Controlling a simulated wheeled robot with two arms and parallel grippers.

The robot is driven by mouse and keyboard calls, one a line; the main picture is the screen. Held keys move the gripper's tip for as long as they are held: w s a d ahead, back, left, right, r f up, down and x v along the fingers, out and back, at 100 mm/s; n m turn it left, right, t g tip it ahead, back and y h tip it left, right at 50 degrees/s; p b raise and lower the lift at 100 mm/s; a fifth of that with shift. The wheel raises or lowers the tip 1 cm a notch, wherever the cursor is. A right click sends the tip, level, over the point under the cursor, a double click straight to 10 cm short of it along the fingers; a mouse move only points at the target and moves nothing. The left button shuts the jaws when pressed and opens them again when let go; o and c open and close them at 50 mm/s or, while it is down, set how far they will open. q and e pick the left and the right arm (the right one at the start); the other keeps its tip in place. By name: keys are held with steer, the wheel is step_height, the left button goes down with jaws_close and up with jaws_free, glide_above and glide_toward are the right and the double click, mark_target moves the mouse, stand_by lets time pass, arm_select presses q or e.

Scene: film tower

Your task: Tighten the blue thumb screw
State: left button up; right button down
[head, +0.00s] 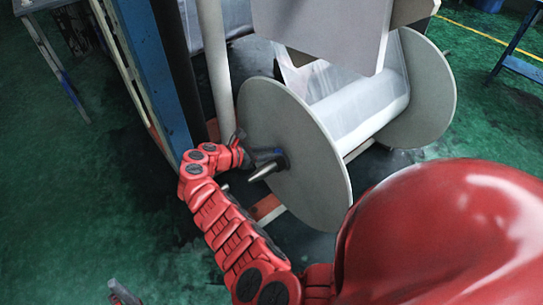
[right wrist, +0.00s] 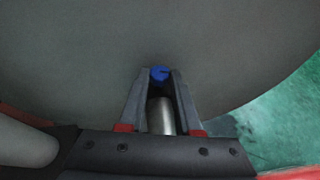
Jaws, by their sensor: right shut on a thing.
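The blue thumb screw (right wrist: 159,73) sits at the hub of the large grey reel disc (head: 310,165). In the right wrist view it shows between the fingertips of my right gripper (right wrist: 159,80), which is shut on it. In the head view my right gripper (head: 268,154) reaches the hub from the left, and the screw is mostly hidden by the fingers. A metal shaft end (head: 263,172) sticks out of the hub just below; it also lies between the fingers in the right wrist view (right wrist: 161,116). A small part of my left gripper (head: 122,292) shows at the bottom left edge; its jaws cannot be made out.
A blue post (head: 165,75) and a pale pole (head: 214,70) stand close to the left of my right gripper. Clear film (head: 355,105) is wound between the two reel discs. The green floor (head: 60,200) is open at the left.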

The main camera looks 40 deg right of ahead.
steer(key=shift+w+f+m+g+b, duration=0.1)
steer(key=shift+m+g+b, duration=0.5)
steer(key=shift+b, duration=0.3)
steer(key=c, duration=0.9)
jaws_free()
steer(key=shift+o, duration=0.2)
